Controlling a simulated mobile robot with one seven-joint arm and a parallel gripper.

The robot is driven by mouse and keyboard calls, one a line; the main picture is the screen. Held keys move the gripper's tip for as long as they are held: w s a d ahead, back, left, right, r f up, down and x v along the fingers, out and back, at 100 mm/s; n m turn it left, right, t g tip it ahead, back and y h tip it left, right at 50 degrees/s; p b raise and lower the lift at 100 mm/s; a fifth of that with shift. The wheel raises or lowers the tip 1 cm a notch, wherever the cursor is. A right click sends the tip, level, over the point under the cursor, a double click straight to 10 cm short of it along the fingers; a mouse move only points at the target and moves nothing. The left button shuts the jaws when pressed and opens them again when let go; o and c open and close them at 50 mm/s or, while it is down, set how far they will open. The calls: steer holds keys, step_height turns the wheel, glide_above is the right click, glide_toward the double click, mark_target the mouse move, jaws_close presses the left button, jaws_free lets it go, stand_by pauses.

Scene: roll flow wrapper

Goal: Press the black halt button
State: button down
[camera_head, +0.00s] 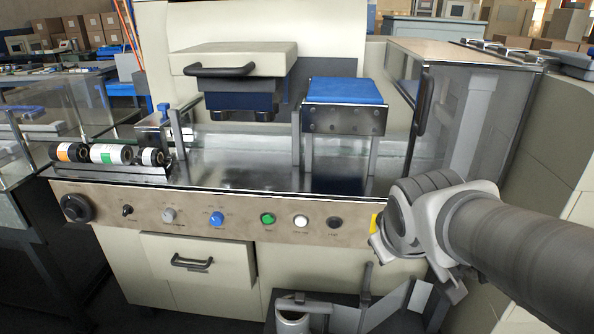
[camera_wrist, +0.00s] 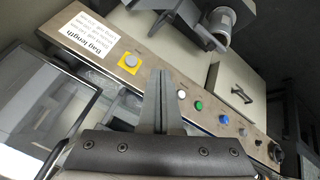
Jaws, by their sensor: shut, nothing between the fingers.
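The black halt button (camera_head: 334,222) sits on the metal front panel (camera_head: 240,208), right of the white button (camera_head: 301,221) and green button (camera_head: 267,219). In the wrist view, my gripper (camera_wrist: 162,72) is shut and empty, its fingers pointing at the panel between the yellow-backed grey button (camera_wrist: 129,62) and the white button (camera_wrist: 181,94). The black button is not visible there; the fingers appear to cover its place. I cannot tell whether they touch the panel. In the head view, my arm's wrist stands right of the black button, and the fingers are hidden.
A blue knob (camera_head: 216,219), a grey knob (camera_head: 168,215) and a large black knob (camera_head: 76,207) lie farther left on the panel. A drawer with a black handle (camera_head: 192,262) is below. A white label (camera_wrist: 92,35) is beside the yellow-backed button.

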steer(key=w+d+f+n, duration=0.2)
steer(key=w+f+n, duration=0.1)
steer(key=w, duration=0.3)
steer(key=n+t+y, duration=0.4)
steer(key=n+y, duration=0.3)
steer(key=n, duration=0.6)
glide_toward(334, 224)
steer(key=s+a+f, duration=0.4)
steer(key=s+f, duration=0.1)
steer(key=shift+s+a+r+n+y, duration=0.15)
steer(key=shift+a+n+y, duration=0.2)
steer(key=shift+y, duration=0.35)
steer(key=shift+t, duration=0.3)
steer(key=shift+w+d+p, duration=0.25)
steer(key=shift+w+p, duration=0.05)
steer(key=shift+w, duration=1.15)
steer(key=shift+w+d+p, duration=0.25)
steer(key=shift+w, duration=1.25)
steer(key=shift+w+d+p, duration=0.25)
steer(key=shift+w+p, duration=0.05)
steer(key=shift+w, duration=1.15)
steer(key=shift+w, duration=0.1)
steer(key=shift+w+d, duration=0.1)
steer(key=shift+w, duration=0.2)
